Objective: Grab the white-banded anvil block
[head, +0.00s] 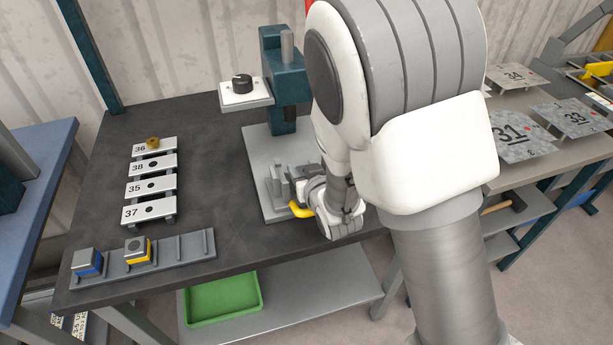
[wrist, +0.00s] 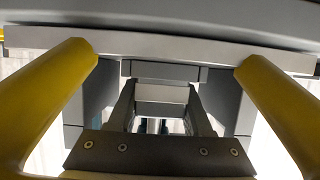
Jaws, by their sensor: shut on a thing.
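My gripper (head: 306,190) is low at the grey base of the press, reaching in from the right. In the wrist view its two dark fingers (wrist: 162,103) are shut on a grey block with a pale band, the white-banded anvil block (wrist: 164,93). The block sits between the fingertips, below a wide grey bar. In the head view my gripper and arm hide the block. I cannot tell whether it still touches the fixture.
The press (head: 285,80) rises behind my gripper. A rack (head: 190,247) at the bench front holds a blue-banded block (head: 87,262) and a yellow-banded block (head: 138,250). Numbered plates (head: 150,188) stand at left. Yellow bars (wrist: 45,95) flank the fingers. The middle bench is clear.

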